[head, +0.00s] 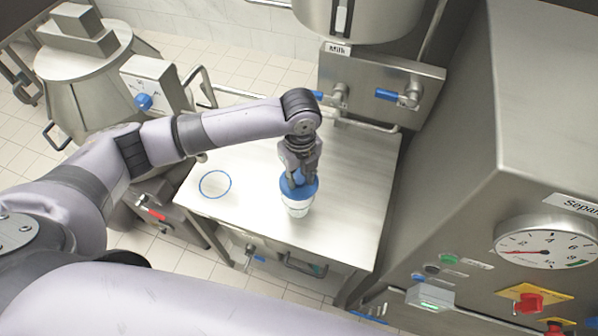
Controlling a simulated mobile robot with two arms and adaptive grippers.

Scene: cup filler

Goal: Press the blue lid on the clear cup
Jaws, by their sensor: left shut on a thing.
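My left gripper (299,176) points down over the steel table and is shut on the blue lid (309,190). The clear cup (296,208) stands on the table directly below, with a whitish look to its body. The lid is at the cup's rim and hides its mouth. I cannot tell whether it is fully seated or just resting there. The fingertips are partly hidden against the lid. My right gripper is not in view.
The steel table (352,215) has a blue ring mark (215,184) left of the cup, and its surface is otherwise clear. Behind it is a panel labelled Milk (380,85) with blue-handled taps. A large machine with a gauge (546,248) stands at the right.

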